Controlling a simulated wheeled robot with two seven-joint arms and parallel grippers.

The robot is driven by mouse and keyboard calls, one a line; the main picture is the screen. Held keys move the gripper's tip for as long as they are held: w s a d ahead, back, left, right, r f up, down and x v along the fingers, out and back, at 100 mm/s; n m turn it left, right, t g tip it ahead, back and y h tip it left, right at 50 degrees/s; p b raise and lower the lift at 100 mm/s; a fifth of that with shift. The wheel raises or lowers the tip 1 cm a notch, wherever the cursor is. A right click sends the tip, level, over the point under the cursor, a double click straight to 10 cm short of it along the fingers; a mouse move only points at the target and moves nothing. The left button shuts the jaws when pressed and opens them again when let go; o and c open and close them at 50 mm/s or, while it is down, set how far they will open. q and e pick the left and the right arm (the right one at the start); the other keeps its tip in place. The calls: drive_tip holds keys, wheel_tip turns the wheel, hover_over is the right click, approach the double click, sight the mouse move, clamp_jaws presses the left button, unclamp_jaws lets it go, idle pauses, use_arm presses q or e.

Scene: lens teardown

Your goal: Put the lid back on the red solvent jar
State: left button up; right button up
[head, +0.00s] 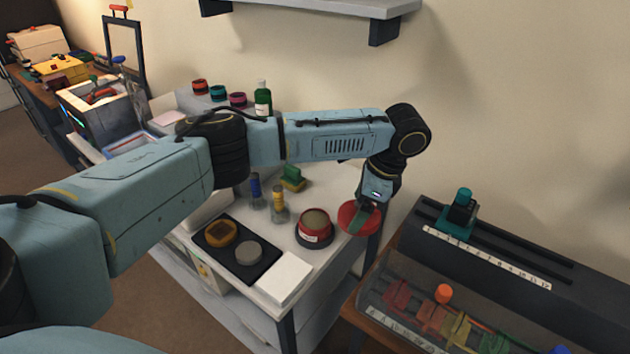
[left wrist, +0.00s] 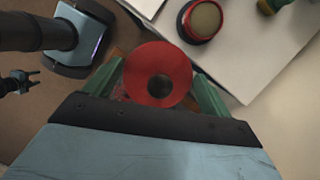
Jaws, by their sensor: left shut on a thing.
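The red solvent jar (head: 314,229) stands uncovered on the white bench near its right edge, with a tan surface showing inside its rim. It also shows at the top of the left wrist view (left wrist: 201,19). My left gripper (head: 364,208) is shut on the round red lid (head: 352,217), which hangs just right of the jar, apart from it, by the bench edge. In the left wrist view the lid (left wrist: 178,72) sits between the green fingers, with a dark round spot in its middle. A small dark forked shape at that view's left edge may be my right gripper; its state is unclear.
Left of the jar lie a black tray (head: 222,256) with round parts and a white block (head: 285,278). Behind are yellow-topped (head: 279,205) and blue-topped bottles. A dark cabinet with a clear-covered bin (head: 425,310) stands at right, beyond a gap.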

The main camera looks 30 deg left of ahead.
wheel_tip(320, 180, up, 7)
drive_tip(key=w+p, duration=0.2)
drive_tip(key=p, duration=0.4)
use_arm(q)
drive_tip(key=w+a+f+m+t+h+b, duration=0.1)
drive_tip(key=a+f+m, duration=0.2)
drive_tip(key=m, duration=0.4)
drive_tip(key=w+a+f+m+t+h+b, duration=0.1)
drive_tip(key=w+a+f+m+t, duration=0.1)
drive_tip(key=a+m, duration=0.4)
drive_tip(key=w+a+f+m+t+h+b, duration=0.1)
drive_tip(key=a+f+m, duration=0.3)
drive_tip(key=m, duration=0.4)
drive_tip(key=shift+w+a+f+t+b, duration=0.3)
drive_tip(key=shift+w+a+f+b, duration=0.1)
drive_tip(key=shift+a+b, duration=0.1)
drive_tip(key=shift+f+b, duration=0.6)
drive_tip(key=shift+f, duration=0.4)
use_arm(e)
drive_tip(key=shift+s+a+f, duration=0.1)
drive_tip(key=shift+f, duration=1.3)
drive_tip(key=shift+s+f, duration=0.1)
drive_tip(key=shift+f, duration=1.3)
use_arm(q)
drive_tip(key=shift+w, duration=0.15)
use_arm(e)
drive_tip(key=shift+r, duration=0.25)
use_arm(q)
drive_tip(key=shift+f+p, duration=0.15)
drive_tip(key=shift+p, duration=0.15)
